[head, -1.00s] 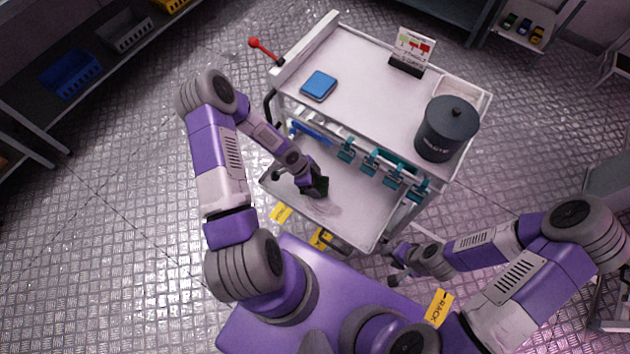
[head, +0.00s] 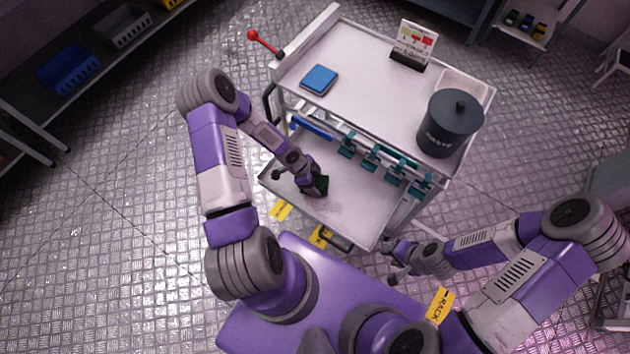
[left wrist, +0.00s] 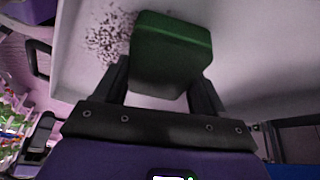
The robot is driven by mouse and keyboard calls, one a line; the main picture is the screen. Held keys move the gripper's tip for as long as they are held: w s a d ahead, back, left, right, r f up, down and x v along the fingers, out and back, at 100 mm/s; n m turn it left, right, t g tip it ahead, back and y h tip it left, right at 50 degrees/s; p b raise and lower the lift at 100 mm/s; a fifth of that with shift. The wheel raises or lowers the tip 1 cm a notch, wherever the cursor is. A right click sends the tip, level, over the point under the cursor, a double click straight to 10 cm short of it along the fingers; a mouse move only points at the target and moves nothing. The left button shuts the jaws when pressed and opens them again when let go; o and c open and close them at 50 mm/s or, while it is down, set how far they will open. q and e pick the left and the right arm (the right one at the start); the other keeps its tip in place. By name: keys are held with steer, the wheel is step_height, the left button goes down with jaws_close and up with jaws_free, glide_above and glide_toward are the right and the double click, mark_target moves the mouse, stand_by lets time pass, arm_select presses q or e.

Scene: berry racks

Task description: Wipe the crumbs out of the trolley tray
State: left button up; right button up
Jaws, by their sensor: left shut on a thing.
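My left gripper (head: 318,185) is shut on a dark green sponge-like block (left wrist: 172,50), low over the lower tray (head: 355,212) of the trolley. The block also shows small in the head view (head: 323,184). I cannot tell whether it touches the tray. In the left wrist view, many dark crumbs (left wrist: 108,35) lie scattered on the pale tray just left of the block. In the head view the crumbs are too small to make out clearly. My right gripper (head: 390,262) hangs by the trolley's near right corner; its fingers are too small to read.
The upper shelf (head: 375,75) overhangs the tray and holds a blue pad (head: 319,79), a dark waste bin (head: 450,125) and a sign (head: 414,45). Several teal clips (head: 371,157) hang along its near edge. A red-knobbed lever (head: 262,41) sticks out at the left.

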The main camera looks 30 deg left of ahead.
arm_select(q)
steer(key=shift+f+b, duration=0.8)
steer(key=shift+f, duration=0.15)
